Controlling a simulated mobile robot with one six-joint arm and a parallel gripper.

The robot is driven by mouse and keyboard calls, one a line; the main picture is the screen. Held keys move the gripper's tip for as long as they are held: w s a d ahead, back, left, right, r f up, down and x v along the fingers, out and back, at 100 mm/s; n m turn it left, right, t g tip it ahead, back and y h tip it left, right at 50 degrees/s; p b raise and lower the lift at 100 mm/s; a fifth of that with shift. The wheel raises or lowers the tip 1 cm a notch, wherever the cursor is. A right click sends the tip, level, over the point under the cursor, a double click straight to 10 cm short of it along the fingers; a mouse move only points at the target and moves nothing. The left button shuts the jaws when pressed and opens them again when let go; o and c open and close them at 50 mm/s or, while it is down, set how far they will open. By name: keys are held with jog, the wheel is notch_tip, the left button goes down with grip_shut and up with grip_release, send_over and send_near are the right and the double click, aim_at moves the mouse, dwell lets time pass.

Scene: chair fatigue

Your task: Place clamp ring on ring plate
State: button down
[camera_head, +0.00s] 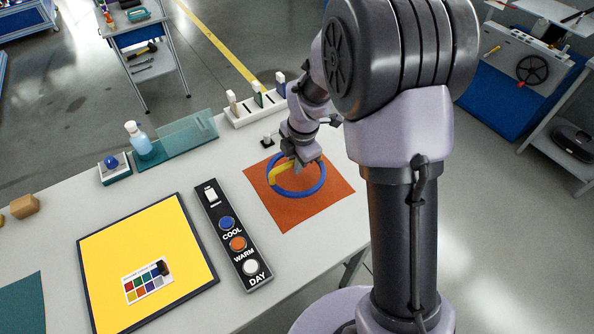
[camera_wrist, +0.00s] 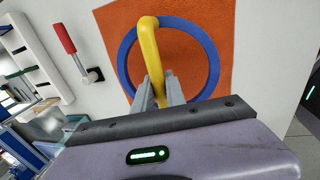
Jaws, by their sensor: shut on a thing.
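The clamp ring (camera_head: 322,182) is a blue ring with a yellow handle (camera_head: 281,174) arching over it. It is over the orange square sheet (camera_head: 285,214), which looks like the ring plate. Both also show in the wrist view, the blue ring (camera_wrist: 214,58) within the orange area (camera_wrist: 188,9) around it. My gripper (camera_wrist: 159,90) is shut on the yellow handle, its two grey fingers on either side of the handle's near end. I cannot tell whether the ring touches the sheet or hangs just above it. My wrist hides part of the ring's far side in the head view.
A black control panel (camera_head: 233,240) with buttons lies left of the orange sheet. A yellow board (camera_head: 178,236) lies further left. A white slotted rack (camera_head: 258,108) and a small lever switch (camera_wrist: 76,52) stand behind. The table's front right edge is close to the sheet.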

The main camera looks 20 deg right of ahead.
aim_at(295, 178)
jog(key=f, duration=0.1)
jog(key=f+b, duration=0.2)
jog(key=f, duration=0.1)
jog(key=shift+w+d, duration=0.2)
jog(key=shift+w, duration=0.05)
jog(key=shift+r, duration=0.2)
jog(key=shift+s+f+b, duration=0.1)
jog(key=shift+f+b, duration=0.35)
jog(key=shift+f, duration=0.25)
jog(key=c, duration=1.4)
grip_release()
jog(key=shift+o, duration=0.2)
jog(key=shift+r, duration=0.1)
